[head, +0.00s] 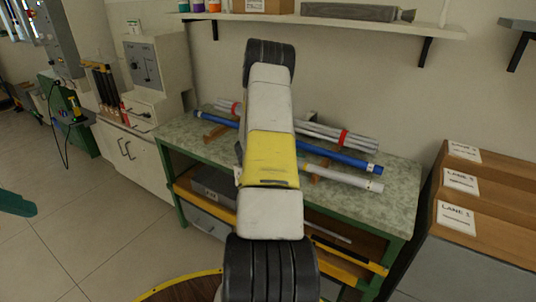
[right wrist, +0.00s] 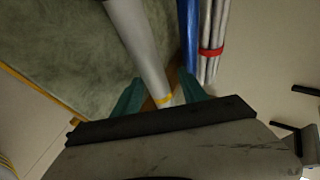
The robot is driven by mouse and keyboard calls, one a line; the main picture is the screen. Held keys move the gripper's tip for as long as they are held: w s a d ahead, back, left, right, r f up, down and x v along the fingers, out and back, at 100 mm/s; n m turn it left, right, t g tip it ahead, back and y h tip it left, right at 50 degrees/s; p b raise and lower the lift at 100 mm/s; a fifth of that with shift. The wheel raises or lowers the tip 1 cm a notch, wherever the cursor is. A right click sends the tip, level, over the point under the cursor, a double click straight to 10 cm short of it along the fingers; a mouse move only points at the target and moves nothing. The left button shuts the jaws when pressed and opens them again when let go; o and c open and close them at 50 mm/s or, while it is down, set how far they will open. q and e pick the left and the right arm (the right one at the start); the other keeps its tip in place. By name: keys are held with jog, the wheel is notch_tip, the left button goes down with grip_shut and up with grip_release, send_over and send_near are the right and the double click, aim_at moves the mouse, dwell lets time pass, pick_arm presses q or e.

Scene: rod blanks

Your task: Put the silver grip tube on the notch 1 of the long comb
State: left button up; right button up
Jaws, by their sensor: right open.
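A pale silver tube (right wrist: 135,38) with a yellow band runs between the teal fingers of my right gripper (right wrist: 161,84). The fingers are open on either side of it; contact cannot be told. In the head view, a silver tube (head: 350,180) with a white label lies along the bench front, partly behind my right arm, which also hides the right gripper. Wooden supports (head: 321,165) show under the rods; I cannot tell whether they are the long comb, and no notch numbers are readable. A teal piece (head: 15,204) at the left edge looks like my left gripper; its opening cannot be told.
A blue tube (head: 355,161) and a bundle of silver rods with red bands (head: 358,140) lie behind on the green-topped bench (head: 386,205). Wooden stepped blocks labelled LANE (head: 480,225) stand at the right. A shelf (head: 345,22) hangs above. The bench's right end is clear.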

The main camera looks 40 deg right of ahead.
jog(key=shift+r, duration=0.25)
jog(key=v, duration=1.2)
jog(key=shift+r, duration=0.2)
